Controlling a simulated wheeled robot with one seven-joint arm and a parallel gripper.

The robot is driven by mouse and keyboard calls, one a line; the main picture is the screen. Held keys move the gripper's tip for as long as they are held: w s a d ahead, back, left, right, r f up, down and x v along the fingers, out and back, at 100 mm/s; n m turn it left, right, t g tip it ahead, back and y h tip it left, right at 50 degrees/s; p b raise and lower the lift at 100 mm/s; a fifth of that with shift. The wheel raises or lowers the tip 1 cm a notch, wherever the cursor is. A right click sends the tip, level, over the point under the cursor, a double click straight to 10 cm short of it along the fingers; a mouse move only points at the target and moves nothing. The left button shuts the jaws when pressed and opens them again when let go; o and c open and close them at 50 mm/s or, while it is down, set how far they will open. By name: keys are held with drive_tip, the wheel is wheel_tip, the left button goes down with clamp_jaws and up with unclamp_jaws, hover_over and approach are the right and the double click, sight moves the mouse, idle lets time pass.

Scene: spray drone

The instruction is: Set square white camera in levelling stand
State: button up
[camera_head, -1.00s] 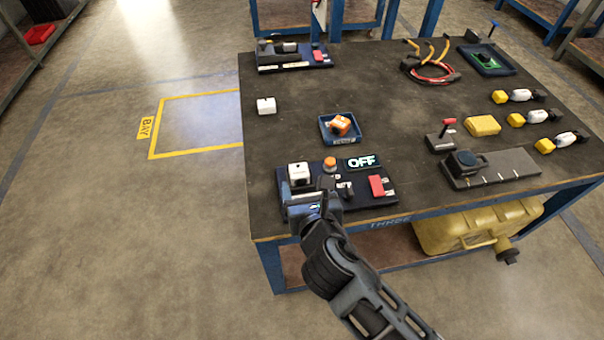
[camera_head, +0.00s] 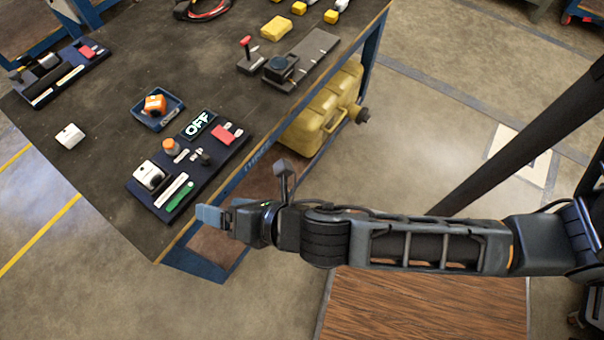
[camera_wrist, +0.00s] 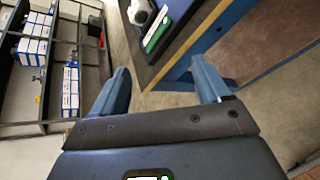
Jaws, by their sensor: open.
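A small white block (camera_head: 70,135) sits alone on the dark tabletop. A second white block with a dark round front (camera_head: 150,174) sits at the near left end of a dark panel (camera_head: 216,158); part of it shows at the top of the wrist view (camera_wrist: 138,12). I cannot tell for sure which is the square white camera. A grey plate with a black round-topped unit (camera_head: 280,68) lies near the table's right edge; I cannot tell whether it is the levelling stand. My gripper (camera_head: 214,217) is open and empty, beyond the table's near edge; its fingers (camera_wrist: 161,85) show apart in the wrist view.
The panel carries an orange knob (camera_head: 171,145), an OFF display (camera_head: 199,124), a red piece and a green strip (camera_head: 181,196). A blue tray (camera_head: 176,119) holds an orange item. A yellow case (camera_head: 318,112) lies under the table (camera_head: 110,200). Shelving (camera_wrist: 40,60) stands left.

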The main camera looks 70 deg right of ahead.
drive_tip(key=s+d+r+m+t, duration=0.1)
drive_tip(key=s+r+m, duration=0.6)
drive_tip(key=m, duration=0.5)
drive_tip(key=s+d+r+m+t+y, duration=0.1)
drive_tip(key=s+d+r+m, duration=0.1)
drive_tip(key=s+r+m, duration=0.6)
drive_tip(key=s+m, duration=0.4)
drive_tip(key=shift+s+d, duration=0.2)
drive_tip(key=shift+s, duration=0.1)
